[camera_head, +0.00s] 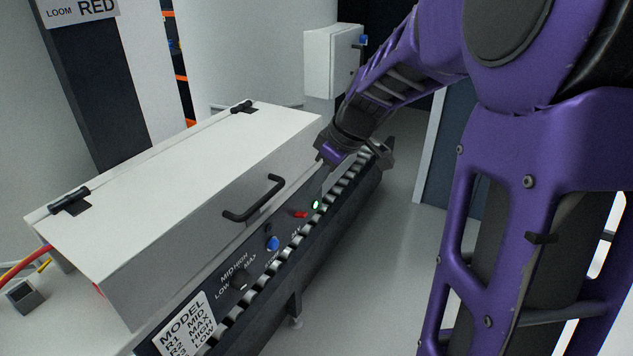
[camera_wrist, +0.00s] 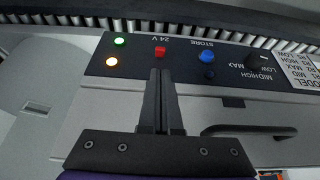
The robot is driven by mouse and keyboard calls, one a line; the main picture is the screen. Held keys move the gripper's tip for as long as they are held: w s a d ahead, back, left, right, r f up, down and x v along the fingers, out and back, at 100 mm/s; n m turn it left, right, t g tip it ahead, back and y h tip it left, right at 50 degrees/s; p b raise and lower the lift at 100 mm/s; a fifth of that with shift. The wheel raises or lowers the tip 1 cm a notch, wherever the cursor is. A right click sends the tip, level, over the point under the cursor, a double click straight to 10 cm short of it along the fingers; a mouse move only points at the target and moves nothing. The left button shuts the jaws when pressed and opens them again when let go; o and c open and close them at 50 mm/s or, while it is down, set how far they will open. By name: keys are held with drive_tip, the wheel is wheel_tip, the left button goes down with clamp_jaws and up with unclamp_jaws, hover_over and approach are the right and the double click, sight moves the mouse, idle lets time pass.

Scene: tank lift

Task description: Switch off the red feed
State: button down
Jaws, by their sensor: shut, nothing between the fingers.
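A sign reading LOOM RED (camera_head: 80,9) hangs at the upper left in the head view. Below it stands a white-lidded machine with a dark control panel (camera_wrist: 185,60). A small red switch (camera_head: 300,214) sits on the panel beside a lit green lamp (camera_head: 315,205). In the wrist view the red switch (camera_wrist: 160,51), marked 24 V, is just beyond my fingertips. My gripper (camera_wrist: 160,73) is shut and empty, pointing at the panel. Whether it touches the switch cannot be told.
A blue knob (camera_wrist: 207,56) marked STORE and a black selector (camera_wrist: 258,61) are right of the switch in the wrist view. The lid handle (camera_head: 253,200) juts out near the panel. A roller row (camera_head: 275,265) runs along the front.

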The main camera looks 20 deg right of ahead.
sight(300, 213)
drive_tip(key=x, duration=0.6)
drive_tip(key=shift+w+a+f+b, duration=0.1)
drive_tip(key=shift+a+f+b, duration=0.05)
drive_tip(key=shift+f+b, duration=0.2)
drive_tip(key=shift+w+f, duration=0.1)
